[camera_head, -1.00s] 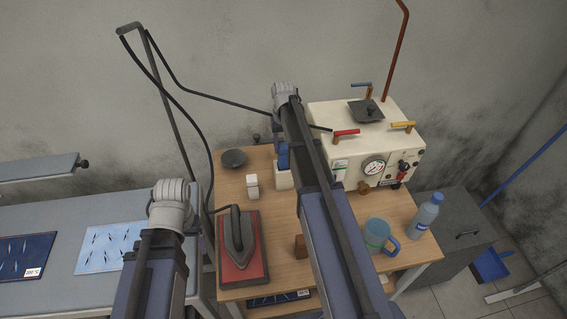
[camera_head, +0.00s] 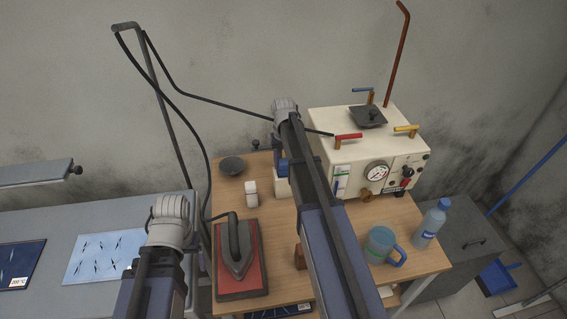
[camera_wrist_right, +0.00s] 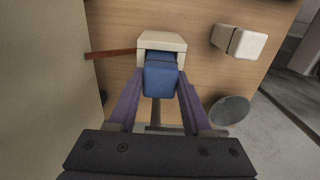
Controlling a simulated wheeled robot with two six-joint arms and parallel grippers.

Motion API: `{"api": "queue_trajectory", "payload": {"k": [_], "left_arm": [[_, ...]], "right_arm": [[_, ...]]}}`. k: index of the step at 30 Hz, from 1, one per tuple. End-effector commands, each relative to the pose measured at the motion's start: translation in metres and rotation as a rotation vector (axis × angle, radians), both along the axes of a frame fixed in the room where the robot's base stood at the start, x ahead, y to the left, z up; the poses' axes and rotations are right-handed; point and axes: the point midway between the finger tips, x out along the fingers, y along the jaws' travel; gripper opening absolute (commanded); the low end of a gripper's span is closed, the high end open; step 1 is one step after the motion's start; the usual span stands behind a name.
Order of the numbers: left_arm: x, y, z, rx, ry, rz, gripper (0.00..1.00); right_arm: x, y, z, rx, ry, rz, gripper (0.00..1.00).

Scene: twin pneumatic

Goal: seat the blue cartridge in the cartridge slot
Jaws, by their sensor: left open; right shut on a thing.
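The blue cartridge (camera_wrist_right: 161,80) is between the fingers of my right gripper (camera_wrist_right: 160,98), which is shut on it. In the right wrist view, it stands at the opening of the cream slot block (camera_wrist_right: 162,38). Its far end meets the opening; how deep it sits is hidden. In the head view, the cartridge (camera_head: 283,166) shows just above the cream block (camera_head: 282,187), partly behind my right arm. My left arm's wrist joint shows at the lower left, but its gripper jaws are hidden.
The cream machine (camera_head: 340,150) with its red handle (camera_head: 347,137) stands close right of the slot block. A small white block (camera_head: 251,192), dark bowl (camera_head: 231,166) and iron (camera_head: 239,255) lie to the left. A mug (camera_head: 380,246) and bottle (camera_head: 430,224) stand at right.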

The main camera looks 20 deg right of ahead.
Motion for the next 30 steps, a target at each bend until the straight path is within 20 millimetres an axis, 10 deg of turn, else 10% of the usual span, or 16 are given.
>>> {"api": "queue_trajectory", "payload": {"k": [2,3,10,30], "left_arm": [[0.000,0.000,-0.004,0.000,0.000,0.000,0.80],[0.000,0.000,-0.002,0.000,0.000,0.000,0.80],[0.000,0.000,-0.002,0.000,0.000,0.000,0.80],[0.000,0.000,0.028,0.000,0.000,-0.001,0.80]], "right_arm": [[0.000,0.000,-0.004,0.000,0.000,0.000,0.00],[0.000,0.000,-0.002,0.000,0.000,0.000,0.54],[0.000,0.000,-0.002,0.000,0.000,0.000,0.79],[0.000,0.000,0.028,0.000,0.000,0.000,0.79]]}}
